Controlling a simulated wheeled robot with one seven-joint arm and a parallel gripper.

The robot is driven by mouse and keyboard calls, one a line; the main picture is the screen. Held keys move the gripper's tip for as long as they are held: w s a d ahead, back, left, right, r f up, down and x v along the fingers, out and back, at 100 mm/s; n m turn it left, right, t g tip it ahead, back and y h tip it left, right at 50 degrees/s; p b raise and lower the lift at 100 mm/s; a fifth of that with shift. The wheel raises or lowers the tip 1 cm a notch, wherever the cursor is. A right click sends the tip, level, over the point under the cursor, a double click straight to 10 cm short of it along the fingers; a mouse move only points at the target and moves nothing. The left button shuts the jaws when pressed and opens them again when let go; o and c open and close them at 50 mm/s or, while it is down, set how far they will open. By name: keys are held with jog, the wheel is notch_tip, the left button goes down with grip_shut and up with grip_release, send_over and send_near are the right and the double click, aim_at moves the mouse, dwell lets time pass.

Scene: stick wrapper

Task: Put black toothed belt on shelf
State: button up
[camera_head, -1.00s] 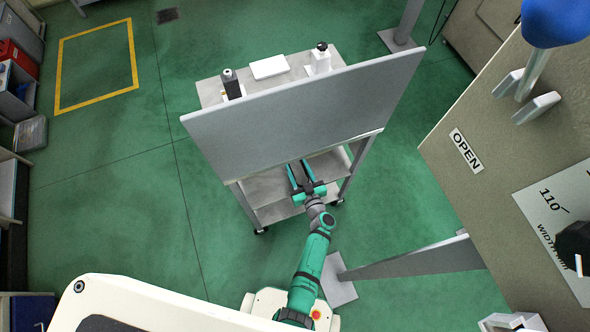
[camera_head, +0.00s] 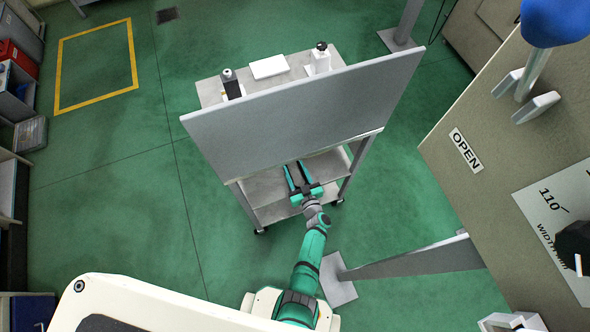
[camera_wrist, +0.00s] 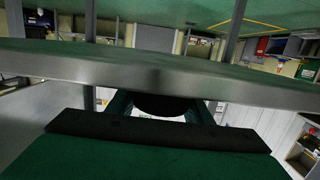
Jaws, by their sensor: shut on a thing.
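My gripper (camera_head: 294,166) reaches under the tilted grey board of a trolley in the head view, above a lower grey shelf (camera_head: 330,166). Its two green fingers are shut on a black rounded thing, likely the black toothed belt (camera_wrist: 165,105), seen between them in the wrist view. No teeth can be made out. A grey shelf edge (camera_wrist: 160,77) crosses the wrist view and hides the upper part of the belt and the fingertips.
The large grey board (camera_head: 300,108) stands above my gripper and hides part of the lower shelf. Trolley legs (camera_head: 358,165) flank the space. A grey post with a foot plate (camera_head: 338,280) stands to the right of my arm.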

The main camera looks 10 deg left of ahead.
jog(key=o, duration=1)
jog(key=s+d+m+g+h, duration=0.25)
jog(key=s+d, duration=0.25)
jog(key=s, duration=1)
jog(key=s+d+m+g+h, duration=0.1)
jog(key=s+d+h, duration=0.25)
jog(key=s, duration=1.05)
jog(key=s+d+r+m+t+h, duration=0.1)
jog(key=s+r, duration=0.1)
jog(key=r, duration=1)
jog(key=s+d+r+m+t+h, duration=0.1)
jog(key=s+r+t, duration=0.1)
jog(key=r, duration=1)
jog(key=s+d+r+m+t+h, duration=0.1)
jog(key=s+r+t, duration=0.1)
jog(key=r, duration=1)
jog(key=shift+s+t, duration=0.25)
jog(key=shift+s, duration=0.15)
jog(key=shift+f, duration=0.1)
